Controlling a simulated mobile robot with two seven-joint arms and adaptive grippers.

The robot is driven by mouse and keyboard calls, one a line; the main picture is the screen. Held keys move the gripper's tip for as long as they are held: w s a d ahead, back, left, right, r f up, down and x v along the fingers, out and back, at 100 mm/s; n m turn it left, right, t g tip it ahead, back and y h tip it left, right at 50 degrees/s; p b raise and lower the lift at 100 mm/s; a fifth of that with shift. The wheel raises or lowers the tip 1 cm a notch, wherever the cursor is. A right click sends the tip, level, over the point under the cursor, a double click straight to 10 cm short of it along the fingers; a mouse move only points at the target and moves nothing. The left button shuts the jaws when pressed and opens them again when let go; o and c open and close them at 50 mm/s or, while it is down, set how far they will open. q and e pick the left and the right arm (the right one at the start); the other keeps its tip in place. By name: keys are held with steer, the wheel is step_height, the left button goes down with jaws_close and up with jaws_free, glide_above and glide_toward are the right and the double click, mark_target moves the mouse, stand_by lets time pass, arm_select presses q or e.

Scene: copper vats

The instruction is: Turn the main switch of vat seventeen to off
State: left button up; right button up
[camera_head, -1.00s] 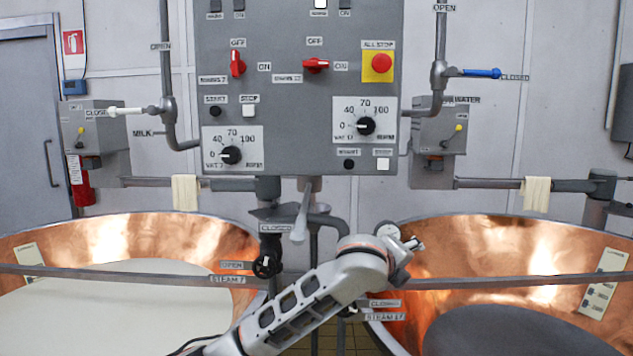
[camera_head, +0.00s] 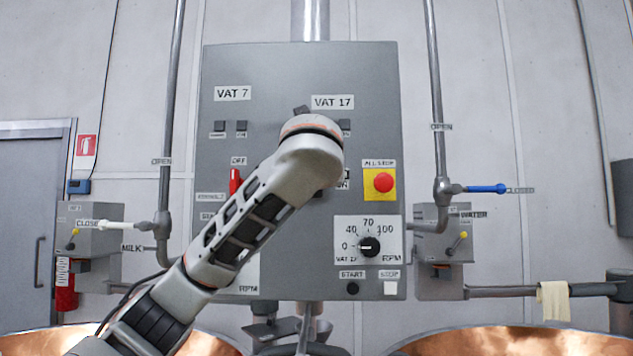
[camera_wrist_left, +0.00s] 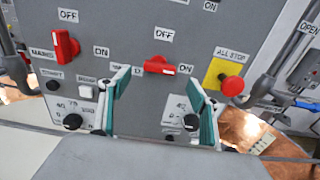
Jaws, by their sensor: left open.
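The red main switch of vat 17 shows in the left wrist view (camera_wrist_left: 158,66), with its handle lying level towards ON and OFF marked above it. In the head view my own arm hides it. My left gripper (camera_wrist_left: 158,80) is open and empty, its two fingers spread in front of the panel, with the switch showing between and just beyond the fingertips. I see no contact. In the head view the gripper is hidden behind the arm. The VAT 17 label (camera_head: 332,102) is on the panel (camera_head: 300,70). My right gripper is not in view.
The red vat 7 switch (camera_head: 235,182) stands upright, left of the arm. The red all-stop button (camera_head: 383,182) on its yellow plate is close on the right. Below are the vat 17 speed knob (camera_head: 369,247) and start button (camera_head: 352,288). Pipes flank the panel.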

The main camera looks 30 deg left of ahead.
arm_select(q)
steer(key=p+x, duration=0.2)
steer(key=x, duration=0.5)
steer(key=c, duration=1.1)
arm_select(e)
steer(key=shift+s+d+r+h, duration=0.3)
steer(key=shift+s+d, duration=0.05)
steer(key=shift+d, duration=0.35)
